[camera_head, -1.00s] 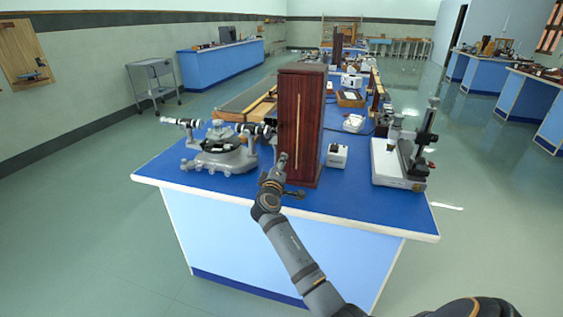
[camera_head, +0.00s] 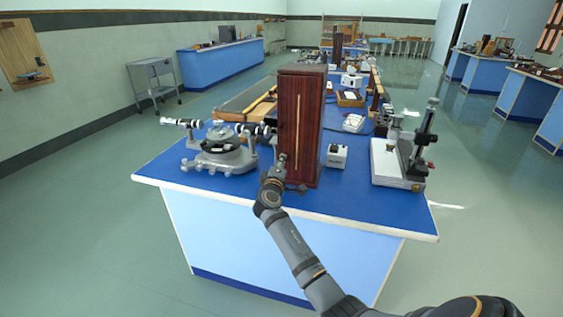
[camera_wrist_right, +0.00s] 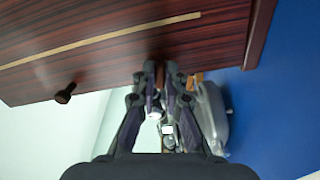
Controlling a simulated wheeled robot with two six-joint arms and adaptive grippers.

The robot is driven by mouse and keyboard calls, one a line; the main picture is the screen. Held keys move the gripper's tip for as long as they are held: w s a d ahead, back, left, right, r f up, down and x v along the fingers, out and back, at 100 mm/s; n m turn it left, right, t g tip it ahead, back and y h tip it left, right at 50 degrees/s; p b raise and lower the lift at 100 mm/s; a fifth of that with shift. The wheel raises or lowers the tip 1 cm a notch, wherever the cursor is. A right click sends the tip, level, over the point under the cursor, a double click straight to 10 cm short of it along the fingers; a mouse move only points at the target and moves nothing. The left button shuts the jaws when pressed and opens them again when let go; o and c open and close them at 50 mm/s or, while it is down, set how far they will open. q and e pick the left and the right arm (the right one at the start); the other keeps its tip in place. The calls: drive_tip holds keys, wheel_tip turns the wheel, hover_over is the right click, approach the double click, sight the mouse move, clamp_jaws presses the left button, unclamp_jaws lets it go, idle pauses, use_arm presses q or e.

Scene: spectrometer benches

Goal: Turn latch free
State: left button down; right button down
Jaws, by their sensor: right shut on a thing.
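A tall dark reddish wooden box (camera_head: 311,118) with a pale vertical strip stands on the blue bench near its front edge. My right gripper (camera_head: 282,159) is at the box's left edge, low on its front. In the right wrist view my right gripper (camera_wrist_right: 161,76) is shut on a small brown piece, which I take to be the latch (camera_wrist_right: 160,78), at the edge of the box (camera_wrist_right: 120,65). The fingers hide most of it, so its angle is hard to tell. A dark round knob (camera_wrist_right: 65,93) stands out from the box to the left. My left gripper is not in view.
A grey spectrometer (camera_head: 222,158) stands close to the left of the box and gripper. A small white block (camera_head: 337,156) and a microscope-like stand (camera_head: 405,160) are to the right. The blue bench top (camera_head: 345,195) is clear at the front.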

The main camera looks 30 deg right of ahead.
drive_tip(key=n+p, duration=0.1)
drive_tip(key=n, duration=0.2)
drive_tip(key=c, duration=1.4)
unclamp_jaws()
drive_tip(key=v, duration=1.2)
drive_tip(key=shift+a+f, duration=0.1)
